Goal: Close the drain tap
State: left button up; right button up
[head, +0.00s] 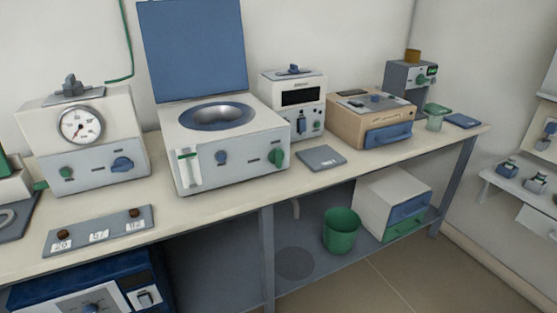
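A white bath-like unit (228,175) with a round metal basin (217,115) stands mid-bench, its blue lid (193,50) raised. Neither of my grippers is in view.
A green bucket (341,231) stands on the lower shelf, beside a white drawer unit (390,205). A gauge unit (85,140) stands left and a tan box (371,122) right on the bench (205,213). A grey plate (320,158) lies before a small white device (293,103).

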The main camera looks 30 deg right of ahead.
aim_at(276, 155)
jog(key=u, duration=0.15)
jog(key=k, duration=0.9)
jog(key=z, duration=1.05)
jog(key=i, duration=0.85)
jog(key=u, duration=0.3)
